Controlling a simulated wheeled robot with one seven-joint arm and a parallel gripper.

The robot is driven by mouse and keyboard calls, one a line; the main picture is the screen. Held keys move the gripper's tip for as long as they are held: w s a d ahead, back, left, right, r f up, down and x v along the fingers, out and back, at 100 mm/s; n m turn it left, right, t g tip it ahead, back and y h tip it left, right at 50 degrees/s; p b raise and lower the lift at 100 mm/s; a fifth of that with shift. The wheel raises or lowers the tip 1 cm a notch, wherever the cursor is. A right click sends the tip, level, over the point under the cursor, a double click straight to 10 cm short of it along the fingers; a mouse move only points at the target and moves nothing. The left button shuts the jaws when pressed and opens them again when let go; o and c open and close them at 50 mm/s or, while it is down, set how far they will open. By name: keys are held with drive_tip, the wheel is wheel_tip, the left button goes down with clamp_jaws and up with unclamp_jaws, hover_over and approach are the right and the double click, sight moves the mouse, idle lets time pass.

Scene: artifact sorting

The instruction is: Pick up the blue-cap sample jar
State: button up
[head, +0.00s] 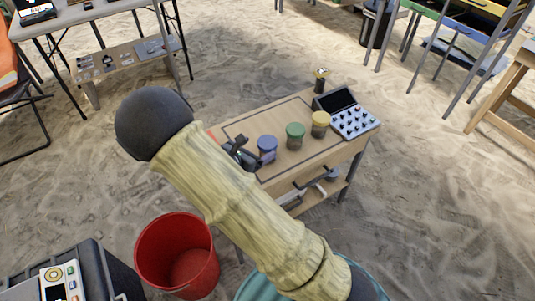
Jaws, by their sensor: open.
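The blue-cap sample jar (267,143) stands upright on the small wooden table, in a row with a green-cap jar (295,130) and a yellow-cap jar (320,118). It is the nearest of the three to my arm. My gripper (252,152) shows as a small dark shape just left of the blue-cap jar, partly hidden behind my arm. It is open, with one finger low in front of the jar. I cannot tell whether it touches the jar.
The wooden table (284,165) also holds an open case (354,121) of small dark pieces and a small black-and-yellow object (321,80). A red bucket (177,262) stands on the sand at lower left. Other tables stand at the back.

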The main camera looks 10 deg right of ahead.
sight(263, 145)
drive_tip(key=shift+x, duration=1.5)
drive_tip(key=shift+d+f, duration=0.1)
drive_tip(key=b+x, duration=0.1)
drive_tip(key=x, duration=0.4)
drive_tip(key=shift+f+b, duration=0.15)
drive_tip(key=shift+b, duration=0.15)
drive_tip(key=shift+s, duration=0.1)
drive_tip(key=c, duration=1.1)
